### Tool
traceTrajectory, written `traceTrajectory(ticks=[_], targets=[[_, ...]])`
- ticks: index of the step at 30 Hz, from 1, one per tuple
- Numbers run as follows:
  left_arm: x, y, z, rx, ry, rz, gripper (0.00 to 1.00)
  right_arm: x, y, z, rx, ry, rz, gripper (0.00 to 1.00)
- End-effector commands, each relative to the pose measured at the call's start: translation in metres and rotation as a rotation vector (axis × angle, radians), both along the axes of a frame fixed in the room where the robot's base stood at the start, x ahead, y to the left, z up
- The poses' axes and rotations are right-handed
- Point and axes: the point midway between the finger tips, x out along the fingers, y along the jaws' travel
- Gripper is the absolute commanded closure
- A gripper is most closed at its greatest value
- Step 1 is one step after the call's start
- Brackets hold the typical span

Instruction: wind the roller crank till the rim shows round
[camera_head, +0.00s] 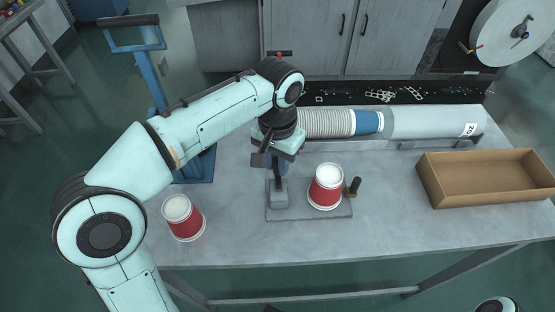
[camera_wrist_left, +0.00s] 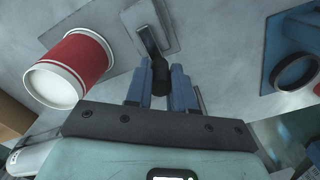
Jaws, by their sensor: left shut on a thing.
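My left gripper (camera_head: 280,160) is over the left end of a grey base plate (camera_head: 310,214), above a grey block (camera_head: 278,198). In the left wrist view its blue fingers (camera_wrist_left: 159,88) are shut on a black crank knob (camera_wrist_left: 160,72). The fingers hide part of the knob. A red and white cup (camera_head: 326,187) stands upside down on the plate, right of the gripper and apart from it. It also shows in the left wrist view (camera_wrist_left: 75,68). A small black roller post (camera_head: 354,187) stands at the cup's right side. My right gripper is out of view.
A second red and white cup (camera_head: 184,218) stands at the table's left front. Nested cups (camera_head: 328,123) and a grey tube (camera_head: 430,121) lie behind. An open cardboard tray (camera_head: 487,182) is at right. A blue stand (camera_head: 195,164) is at left. The front right of the table is clear.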

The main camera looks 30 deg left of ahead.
Motion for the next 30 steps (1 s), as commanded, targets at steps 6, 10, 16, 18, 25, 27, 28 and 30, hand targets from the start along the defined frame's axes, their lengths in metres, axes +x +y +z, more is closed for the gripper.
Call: traceTrajectory(ticks=[6, 10, 16, 18, 25, 27, 28, 30], targets=[[0.002, -0.003, 0.002, 0.000, -0.001, -0.076, 1.00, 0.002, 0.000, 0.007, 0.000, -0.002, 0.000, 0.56], [0.003, -0.007, 0.002, 0.000, 0.000, -0.162, 1.00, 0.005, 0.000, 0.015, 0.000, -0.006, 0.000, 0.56], [0.005, -0.013, 0.003, 0.000, -0.001, -0.338, 1.00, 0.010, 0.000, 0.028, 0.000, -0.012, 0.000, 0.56], [0.006, -0.016, 0.003, 0.000, 0.000, -0.406, 1.00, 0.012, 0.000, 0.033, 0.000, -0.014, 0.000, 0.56], [0.006, -0.024, 0.003, 0.000, -0.001, -0.625, 1.00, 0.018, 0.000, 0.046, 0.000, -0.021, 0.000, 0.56], [0.006, -0.027, 0.003, 0.000, -0.001, -0.692, 1.00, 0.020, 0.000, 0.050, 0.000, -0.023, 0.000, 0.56], [0.006, -0.028, 0.003, 0.000, -0.001, -0.721, 1.00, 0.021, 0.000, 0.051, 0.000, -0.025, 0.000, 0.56], [0.005, -0.031, 0.003, 0.000, -0.001, -0.787, 1.00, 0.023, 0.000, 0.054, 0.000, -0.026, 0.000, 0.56]])
